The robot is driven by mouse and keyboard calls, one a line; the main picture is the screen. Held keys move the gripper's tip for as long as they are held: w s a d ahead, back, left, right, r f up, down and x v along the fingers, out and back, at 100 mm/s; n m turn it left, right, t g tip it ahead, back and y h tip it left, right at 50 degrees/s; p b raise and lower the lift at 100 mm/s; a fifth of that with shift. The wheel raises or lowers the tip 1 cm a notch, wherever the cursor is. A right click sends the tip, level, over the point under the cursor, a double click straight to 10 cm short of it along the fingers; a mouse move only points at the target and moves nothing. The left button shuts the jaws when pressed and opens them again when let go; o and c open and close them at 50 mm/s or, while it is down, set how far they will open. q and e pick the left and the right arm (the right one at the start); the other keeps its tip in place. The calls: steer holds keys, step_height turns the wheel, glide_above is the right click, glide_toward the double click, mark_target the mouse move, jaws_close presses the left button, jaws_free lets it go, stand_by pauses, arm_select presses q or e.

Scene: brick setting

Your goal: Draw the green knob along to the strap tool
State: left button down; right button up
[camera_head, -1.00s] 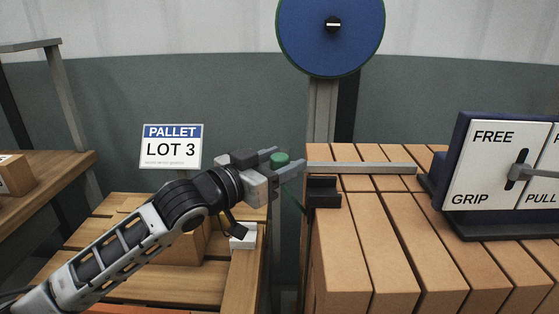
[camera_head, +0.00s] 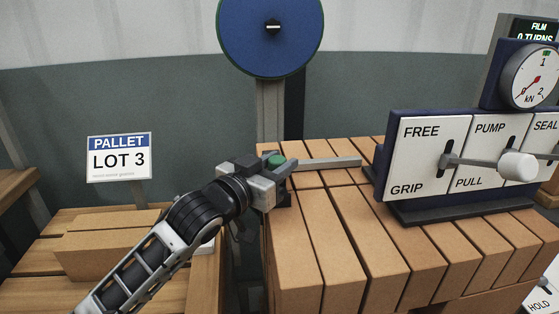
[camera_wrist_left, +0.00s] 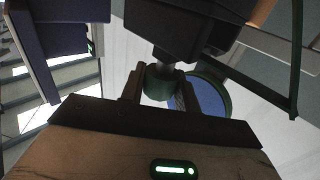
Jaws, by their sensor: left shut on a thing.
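The green knob (camera_head: 276,161) sits between the two fingers of my left gripper (camera_head: 282,164), at the left end of the brick stack. The wrist view shows the knob (camera_wrist_left: 159,84) with a finger on each side, so my left gripper (camera_wrist_left: 159,91) is shut on it. A grey flat bar (camera_head: 330,162) runs from near the knob over the bricks towards the strap tool (camera_head: 432,157). The tool is a dark blue box with white FREE/GRIP, PUMP/PULL and SEAL panels, standing on the bricks to the right, apart from the knob. My right gripper is not in view.
A brick stack (camera_head: 340,235) fills the middle and right. A blue disc (camera_head: 270,45) on a post stands behind. A gauge (camera_head: 534,77) tops the tool, and a white-ended lever (camera_head: 517,166) sticks out. A PALLET LOT 3 sign (camera_head: 119,158) stands left.

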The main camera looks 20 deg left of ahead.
arm_select(q)
steer(key=shift+a, duration=0.1)
steer(key=c, duration=1)
jaws_free()
steer(key=shift+c, duration=0.2)
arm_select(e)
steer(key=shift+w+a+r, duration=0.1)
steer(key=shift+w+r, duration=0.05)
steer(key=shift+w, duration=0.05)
arm_select(q)
steer(key=shift+s, duration=0.1)
steer(key=p+v, duration=0.1)
steer(key=v, duration=1.4)
steer(key=shift+s+p, duration=0.3)
steer(key=shift+s, duration=0.1)
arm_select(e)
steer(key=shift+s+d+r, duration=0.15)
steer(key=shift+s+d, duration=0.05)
